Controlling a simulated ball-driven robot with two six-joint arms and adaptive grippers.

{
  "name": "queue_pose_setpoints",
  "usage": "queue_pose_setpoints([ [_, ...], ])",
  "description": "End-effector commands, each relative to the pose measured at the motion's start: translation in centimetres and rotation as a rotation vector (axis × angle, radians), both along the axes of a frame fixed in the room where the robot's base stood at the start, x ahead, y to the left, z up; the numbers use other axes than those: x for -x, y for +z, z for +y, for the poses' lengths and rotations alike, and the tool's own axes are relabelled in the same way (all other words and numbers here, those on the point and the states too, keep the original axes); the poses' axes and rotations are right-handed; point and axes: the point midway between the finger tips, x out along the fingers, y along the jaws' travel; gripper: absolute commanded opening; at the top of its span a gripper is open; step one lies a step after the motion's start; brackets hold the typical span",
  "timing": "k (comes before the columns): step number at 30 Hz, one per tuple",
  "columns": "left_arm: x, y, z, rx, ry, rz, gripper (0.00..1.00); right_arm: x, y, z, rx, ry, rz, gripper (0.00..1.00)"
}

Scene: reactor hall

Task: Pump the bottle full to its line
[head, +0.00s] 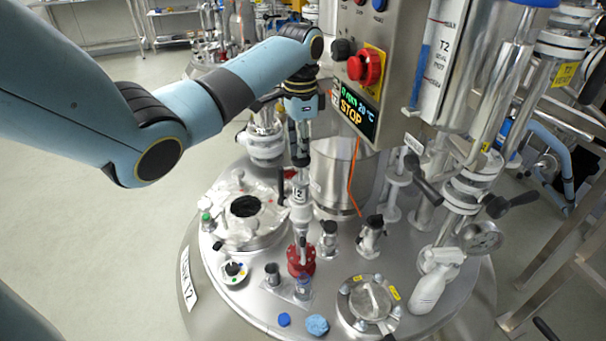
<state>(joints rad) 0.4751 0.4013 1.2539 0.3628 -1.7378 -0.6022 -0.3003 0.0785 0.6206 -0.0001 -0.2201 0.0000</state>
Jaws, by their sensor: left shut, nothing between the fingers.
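My left gripper (300,158) points straight down over the vessel lid, shut with nothing between its fingers. Its fingertips are at the top of a slim grey-white upright pump (302,215); whether they touch it I cannot tell. The pump stands on a red flanged base (301,262). A small clear bottle (303,289) stands just in front of the red base. Its line and its fill level are too small to make out. My right gripper is not in view.
A dark-capped vial (272,274), a blue cap (284,320) and a blue lump (317,325) lie near the lid's front. A white spray bottle (434,281) stands right. The control box (375,70), with a display reading STOP, hangs behind. An open hatch (245,207) is left.

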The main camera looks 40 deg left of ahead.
Motion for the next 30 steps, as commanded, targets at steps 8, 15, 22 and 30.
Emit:
queue_pose_setpoints([
  [8,0.0,-1.2,0.0,0.000,0.000,0.001,0.00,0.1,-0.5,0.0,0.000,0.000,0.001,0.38],
  [15,0.1,-2.2,0.0,0.000,0.001,0.002,0.00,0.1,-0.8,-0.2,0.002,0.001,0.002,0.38],
  [22,0.1,-3.2,0.0,0.000,0.001,0.002,0.00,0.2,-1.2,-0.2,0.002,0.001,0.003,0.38],
  [30,0.1,-4.3,0.0,0.000,0.001,0.004,0.00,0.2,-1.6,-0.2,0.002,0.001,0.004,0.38],
])
